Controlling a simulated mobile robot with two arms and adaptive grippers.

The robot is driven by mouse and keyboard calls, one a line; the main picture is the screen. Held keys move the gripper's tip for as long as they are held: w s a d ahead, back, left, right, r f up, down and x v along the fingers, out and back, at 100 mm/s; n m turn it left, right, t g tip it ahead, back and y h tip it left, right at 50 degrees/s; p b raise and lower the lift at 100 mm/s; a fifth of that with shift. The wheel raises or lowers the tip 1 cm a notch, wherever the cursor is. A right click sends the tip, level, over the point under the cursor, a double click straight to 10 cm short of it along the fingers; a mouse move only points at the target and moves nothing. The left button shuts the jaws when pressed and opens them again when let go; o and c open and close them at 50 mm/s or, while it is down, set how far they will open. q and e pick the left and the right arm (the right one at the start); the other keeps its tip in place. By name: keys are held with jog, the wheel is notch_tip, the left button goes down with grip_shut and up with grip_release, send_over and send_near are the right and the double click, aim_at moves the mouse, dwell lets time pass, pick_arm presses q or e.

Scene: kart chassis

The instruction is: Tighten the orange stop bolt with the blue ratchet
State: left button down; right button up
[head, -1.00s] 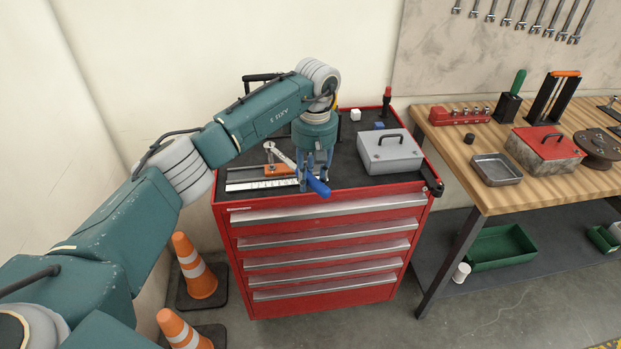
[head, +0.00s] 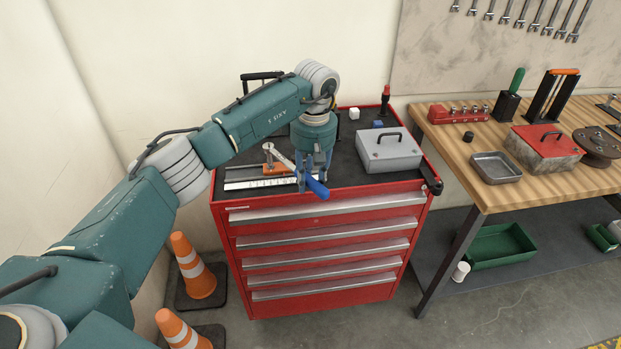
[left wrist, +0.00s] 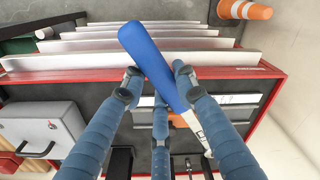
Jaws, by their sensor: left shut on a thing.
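The ratchet has a blue handle (head: 319,188) and a steel shaft that runs up and left to a head (head: 268,147) above the orange stop (head: 276,169). The orange stop sits on a rail fixture beside a white scale (head: 262,184) on the cart top. The stop bolt itself is too small to tell apart under the ratchet head. My left gripper (head: 312,182) is shut on the blue handle near the cart's front edge. In the left wrist view the blue handle (left wrist: 152,60) lies slanted between the fingers. My right gripper is out of view.
A grey case (head: 390,152) stands on the red cart (head: 330,270), right of my gripper. A white cube, a blue block and a red-handled tool are behind. A wooden workbench (head: 530,185) stands to the right. Traffic cones (head: 198,268) are left of the cart.

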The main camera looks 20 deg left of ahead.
pick_arm(q)
jog(key=shift+f+b, duration=0.3)
jog(key=shift+f, duration=0.2)
jog(key=s+a+m, duration=0.5)
jog(key=a+m, duration=0.1)
jog(key=a, duration=0.2)
jog(key=s+a+m, duration=0.5)
jog(key=a+m, duration=0.2)
jog(key=a, duration=0.1)
jog(key=w+d+n, duration=0.3)
jog(key=d+n, duration=0.1)
jog(key=d, duration=0.1)
jog(key=w+d+n, duration=0.4)
jog(key=d, duration=0.2)
jog(key=w+d+n, duration=0.3)
jog(key=d+n, duration=0.2)
jog(key=shift+w+d+f, duration=0.1)
jog(key=shift+w+d, duration=0.05)
jog(key=shift+w, duration=0.05)
jog(key=shift+s, duration=0.1)
